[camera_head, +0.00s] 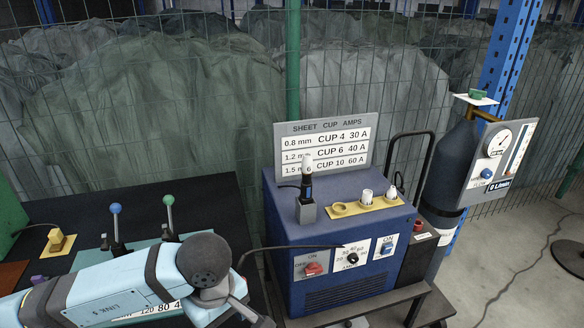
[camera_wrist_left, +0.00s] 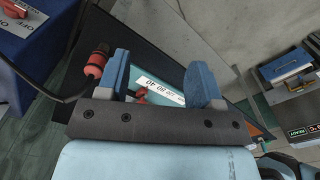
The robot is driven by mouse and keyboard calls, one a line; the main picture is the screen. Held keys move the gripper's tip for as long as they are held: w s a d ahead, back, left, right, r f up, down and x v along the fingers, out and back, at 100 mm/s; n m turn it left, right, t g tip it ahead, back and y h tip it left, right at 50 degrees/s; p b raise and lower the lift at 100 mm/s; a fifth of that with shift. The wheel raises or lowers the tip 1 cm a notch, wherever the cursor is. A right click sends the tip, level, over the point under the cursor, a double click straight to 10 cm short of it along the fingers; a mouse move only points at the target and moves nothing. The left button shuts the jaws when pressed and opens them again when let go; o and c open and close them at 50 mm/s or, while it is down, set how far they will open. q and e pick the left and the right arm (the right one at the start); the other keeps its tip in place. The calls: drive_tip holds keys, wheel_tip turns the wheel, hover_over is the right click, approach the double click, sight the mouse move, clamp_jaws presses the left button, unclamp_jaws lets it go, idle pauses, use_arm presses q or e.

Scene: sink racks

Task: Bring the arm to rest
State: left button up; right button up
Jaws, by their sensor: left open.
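My left arm (camera_head: 120,288) comes in from the lower left of the head view and lies low over the dark bench. Its gripper is mostly hidden there behind my own arm links. In the left wrist view my left gripper (camera_wrist_left: 161,82) is open, its two blue fingers apart with nothing held between them. Beyond the fingers is a pale panel with a printed number strip (camera_wrist_left: 160,90) and a small red part (camera_wrist_left: 141,95). A red fitting on a dark cable (camera_wrist_left: 97,62) shows just left of the left finger; I cannot tell whether they touch. My right gripper is out of view.
A blue power unit (camera_head: 335,240) carries a torch (camera_head: 307,185) upright in a holder, cups on a yellow strip (camera_head: 365,205) and front switches. A cable runs from it towards my arm. Two levers (camera_head: 116,225) stand on the bench.

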use_arm(q)
drive_tip(key=s+d+r+n+g+h+p, duration=0.1)
drive_tip(key=s+d+r+n+g+h, duration=0.1)
drive_tip(key=s+d+g+h, duration=0.25)
drive_tip(key=s+d+r+n+g+h+p, duration=0.1)
drive_tip(key=s+d+r+n+g+h, duration=0.2)
drive_tip(key=d+h, duration=0.4)
wheel_tip(320, 180, up, 7)
drive_tip(key=w+d+n+t+h+p, duration=0.1)
drive_tip(key=d+n+t+h+p, duration=0.3)
drive_tip(key=n+h, duration=0.65)
drive_tip(key=w+a+f+n+t+y+p, duration=0.1)
drive_tip(key=w+a+f+n+t+y, duration=0.15)
drive_tip(key=a+n+t+y, duration=0.6)
drive_tip(key=w+a+f+n+t, duration=0.15)
drive_tip(key=f+n+t, duration=0.3)
drive_tip(key=n, duration=0.85)
drive_tip(key=w+a+f+n+t+y+p, duration=0.1)
drive_tip(key=w+a+f+n+t+y, duration=0.25)
drive_tip(key=n+t, duration=0.6)
drive_tip(key=s+a+f+n+g+y, duration=0.3)
drive_tip(key=s+a+f+n+g, duration=0.1)
drive_tip(key=f, duration=0.4)
drive_tip(key=s+a+f+n+g+y+p, duration=0.1)
drive_tip(key=s+a+f+n+g+y, duration=0.3)
drive_tip(key=s+f+n, duration=0.3)
drive_tip(key=shift+a+f+n, duration=0.6)
drive_tip(key=shift+a+n, duration=0.15)
drive_tip(key=shift+n, duration=0.4)
